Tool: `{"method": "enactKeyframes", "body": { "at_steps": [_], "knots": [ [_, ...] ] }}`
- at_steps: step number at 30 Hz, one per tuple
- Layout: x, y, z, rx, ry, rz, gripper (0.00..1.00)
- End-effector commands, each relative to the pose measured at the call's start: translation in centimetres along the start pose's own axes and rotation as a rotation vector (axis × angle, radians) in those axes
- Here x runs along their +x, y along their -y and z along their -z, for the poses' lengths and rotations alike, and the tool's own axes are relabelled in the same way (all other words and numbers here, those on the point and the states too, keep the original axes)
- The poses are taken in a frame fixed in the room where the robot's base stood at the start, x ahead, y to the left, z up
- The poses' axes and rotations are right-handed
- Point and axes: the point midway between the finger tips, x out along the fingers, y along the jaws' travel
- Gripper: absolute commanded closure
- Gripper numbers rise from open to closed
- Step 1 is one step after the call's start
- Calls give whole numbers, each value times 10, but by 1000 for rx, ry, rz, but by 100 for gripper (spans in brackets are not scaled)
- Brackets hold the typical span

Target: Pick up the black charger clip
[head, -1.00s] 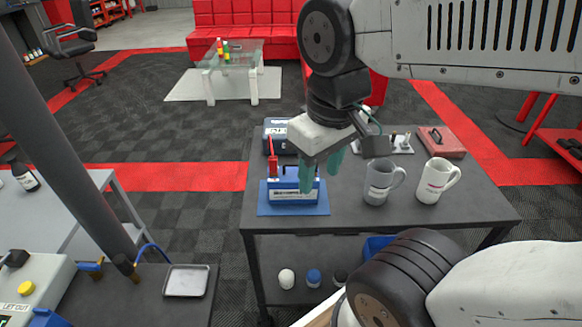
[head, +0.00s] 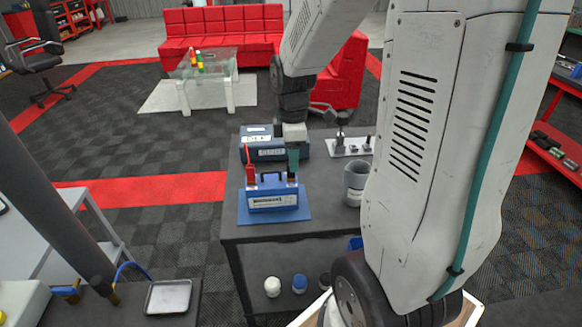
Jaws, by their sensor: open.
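A blue battery (head: 273,198) with a white label stands on a blue mat (head: 300,215) on the dark cart. A red clip (head: 251,164) stands upright at its top left. My gripper (head: 293,163), with teal fingers, points down over the right end of the battery top. It is open. The black charger clip cannot be made out clearly; the spot just under my fingers at the battery's right end is dark and partly covered by them. I cannot tell whether the fingers touch anything there.
A dark blue case (head: 265,150) lies just behind the battery. A grey mug (head: 355,182) stands to the right, partly behind my arm. A light tray (head: 350,147) with small metal parts lies at the back right. Bare cart top lies in front of the mat.

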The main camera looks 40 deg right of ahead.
Motion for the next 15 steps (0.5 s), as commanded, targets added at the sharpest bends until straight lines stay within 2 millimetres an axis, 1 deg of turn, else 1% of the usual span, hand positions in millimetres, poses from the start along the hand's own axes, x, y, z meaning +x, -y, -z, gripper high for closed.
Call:
{"method": "enactKeyframes", "body": {
  "at_steps": [6, 9, 12, 15],
  "knots": [
    [33, -3, 4, 0, 1, 3, 54],
    [44, -2, 3, 1, 1, 2, 54],
    [49, -2, 4, 1, 0, 1, 54],
    [49, -3, 4, 1, 0, -1, 54]
  ]
}}
